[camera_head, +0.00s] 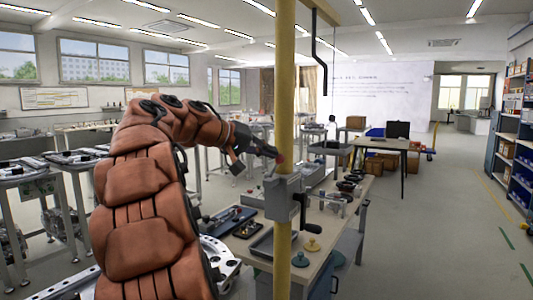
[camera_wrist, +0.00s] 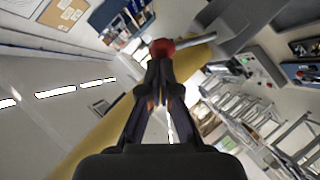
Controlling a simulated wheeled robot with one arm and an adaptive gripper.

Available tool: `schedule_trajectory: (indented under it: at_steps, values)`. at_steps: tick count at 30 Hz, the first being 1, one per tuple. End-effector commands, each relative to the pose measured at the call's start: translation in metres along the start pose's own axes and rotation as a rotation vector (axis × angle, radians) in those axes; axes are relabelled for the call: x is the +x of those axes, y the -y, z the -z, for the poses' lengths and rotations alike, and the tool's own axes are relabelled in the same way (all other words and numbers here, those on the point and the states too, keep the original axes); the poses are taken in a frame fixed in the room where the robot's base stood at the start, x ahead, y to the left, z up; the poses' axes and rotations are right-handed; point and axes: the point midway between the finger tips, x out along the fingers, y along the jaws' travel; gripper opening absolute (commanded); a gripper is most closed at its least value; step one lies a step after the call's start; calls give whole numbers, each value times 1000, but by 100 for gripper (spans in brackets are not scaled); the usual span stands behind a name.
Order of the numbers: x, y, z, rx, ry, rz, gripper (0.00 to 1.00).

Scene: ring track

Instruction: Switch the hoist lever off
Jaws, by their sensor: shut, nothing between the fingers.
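The hoist is a grey box (camera_head: 283,197) with a crank handle on a yellow post (camera_head: 284,80). A lever with a red knob (camera_head: 281,158) shows just above the box, against the post. In the wrist view the red knob (camera_wrist: 161,47) sits on a grey rod (camera_wrist: 195,41) that runs right to the grey housing (camera_wrist: 243,20). My gripper (camera_head: 270,152) is left of the post, its tips close to the knob. In the wrist view my gripper (camera_wrist: 160,62) is shut and empty, its tips overlapping the knob's lower edge. I cannot tell whether they touch.
A workbench (camera_head: 335,222) with trays and small parts stands below and behind the post. A dark hook (camera_head: 320,60) hangs from the yellow arm at upper right. Shelves (camera_head: 515,130) line the right wall. The floor (camera_head: 430,230) at right is clear.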

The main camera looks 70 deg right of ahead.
Motion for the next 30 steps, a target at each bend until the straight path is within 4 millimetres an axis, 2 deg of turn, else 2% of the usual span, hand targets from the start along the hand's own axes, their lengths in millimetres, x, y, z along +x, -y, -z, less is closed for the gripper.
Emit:
schedule_trajectory:
  at_steps: [9,14,20,22,30]
  values:
    - [0,0,0,0,0,0,0]
    - [-7,-2,8,-2,-3,1,0]
    - [-32,-4,30,-5,-12,7,0]
    - [-44,2,26,-5,-15,7,0]
    - [-88,0,25,-2,-6,2,0]
